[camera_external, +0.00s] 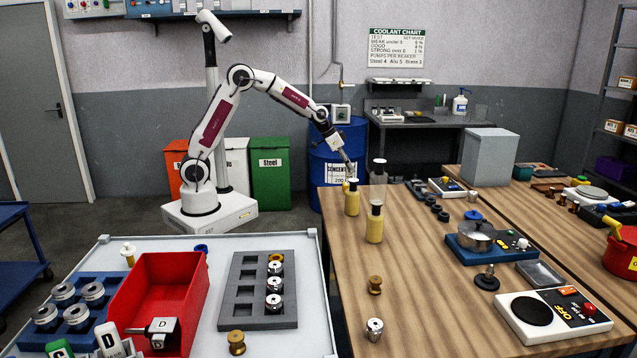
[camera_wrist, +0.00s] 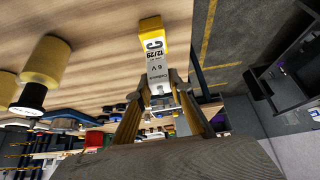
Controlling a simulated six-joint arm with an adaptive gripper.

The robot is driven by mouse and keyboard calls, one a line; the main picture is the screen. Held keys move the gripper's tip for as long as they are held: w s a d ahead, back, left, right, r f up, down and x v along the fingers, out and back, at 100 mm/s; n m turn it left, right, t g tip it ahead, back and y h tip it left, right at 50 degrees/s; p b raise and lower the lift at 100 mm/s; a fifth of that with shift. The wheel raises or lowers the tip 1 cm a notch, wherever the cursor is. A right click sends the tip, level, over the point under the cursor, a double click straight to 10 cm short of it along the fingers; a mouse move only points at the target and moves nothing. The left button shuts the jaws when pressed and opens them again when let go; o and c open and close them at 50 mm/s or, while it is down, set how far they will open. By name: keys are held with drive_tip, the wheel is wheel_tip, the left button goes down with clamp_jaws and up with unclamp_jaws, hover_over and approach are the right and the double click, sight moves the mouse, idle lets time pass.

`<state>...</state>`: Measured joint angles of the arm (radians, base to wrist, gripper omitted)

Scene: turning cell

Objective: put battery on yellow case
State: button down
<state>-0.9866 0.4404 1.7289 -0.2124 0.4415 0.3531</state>
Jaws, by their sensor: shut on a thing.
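The battery (camera_wrist: 155,58) is a slim white block with a yellow end, marked "C 12/29" and "6 V". It sits between the fingertips of my gripper (camera_wrist: 161,90) in the wrist view, with its yellow end pointing away from the gripper. In the external view my gripper (camera_external: 348,168) is at the left edge of the wooden table, at the far end of the arm. The battery's yellow end (camera_external: 346,187) shows small just below it. I cannot make out for sure which thing is the yellow case.
Several dark rings and devices lie farther right. A blue drum (camera_external: 325,165) stands behind the gripper.

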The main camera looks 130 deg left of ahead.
drive_tip(key=shift+f, duration=1.05)
drive_tip(key=shift+f, duration=0.15)
drive_tip(key=c, duration=1.8)
unclamp_jaws()
drive_tip(key=shift+s+d+r, duration=0.1)
drive_tip(key=shift+r, duration=0.4)
drive_tip(key=shift+v, duration=5.6)
drive_tip(key=shift+s, duration=0.1)
